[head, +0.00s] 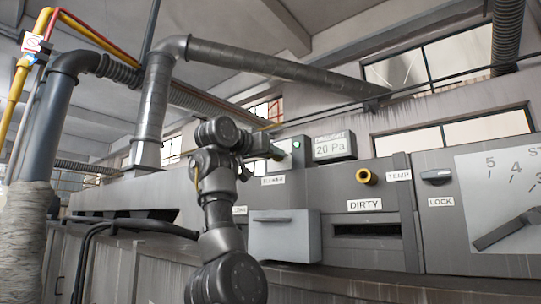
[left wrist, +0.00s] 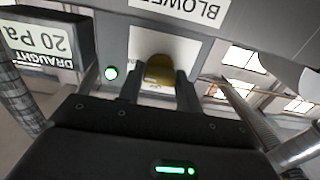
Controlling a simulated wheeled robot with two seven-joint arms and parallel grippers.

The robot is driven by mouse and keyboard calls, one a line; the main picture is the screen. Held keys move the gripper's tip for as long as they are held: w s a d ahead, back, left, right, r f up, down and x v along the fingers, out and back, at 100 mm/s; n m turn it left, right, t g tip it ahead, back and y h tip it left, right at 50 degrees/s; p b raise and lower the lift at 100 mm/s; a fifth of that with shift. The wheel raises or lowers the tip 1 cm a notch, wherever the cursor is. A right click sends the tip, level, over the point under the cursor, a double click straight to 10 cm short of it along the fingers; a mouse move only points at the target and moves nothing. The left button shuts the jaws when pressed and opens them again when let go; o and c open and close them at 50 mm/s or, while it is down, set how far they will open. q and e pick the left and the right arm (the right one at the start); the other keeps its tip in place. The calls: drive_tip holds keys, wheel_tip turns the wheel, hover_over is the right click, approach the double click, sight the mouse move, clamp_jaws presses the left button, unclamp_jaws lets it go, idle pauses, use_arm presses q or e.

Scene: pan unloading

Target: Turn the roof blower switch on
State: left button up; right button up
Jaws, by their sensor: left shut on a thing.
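The blower switch (left wrist: 158,67) is a brass-coloured knob on a pale plate in the left wrist view. My left gripper (head: 276,153) is at the switch plate and hides the knob in the head view. In the left wrist view its two dark fingers stand on either side of the knob, shut on it. A green lamp (left wrist: 111,72) beside the knob is lit; it also shows in the head view (head: 296,145). The BLOWER label (left wrist: 205,9) is upside down in the wrist view and partly covered in the head view (head: 272,180). My right gripper is not in view.
A draught display (head: 333,147) reading 20 Pa stands right of the switch. Further right are a yellow-ringed knob (head: 366,176), a DIRTY slot (head: 366,230), a LOCK handle (head: 436,176) and a dial (head: 505,200). A grey drawer front (head: 284,236) sits below the switch.

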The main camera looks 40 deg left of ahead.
use_arm(q)
drive_tip(key=shift+r, duration=0.1)
drive_tip(key=o, duration=1)
drive_tip(key=s+b, duration=0.5)
drive_tip(key=s, duration=0.5)
drive_tip(key=shift+s+d+b, duration=0.1)
drive_tip(key=shift+s+b, duration=0.2)
drive_tip(key=shift+s, duration=0.1)
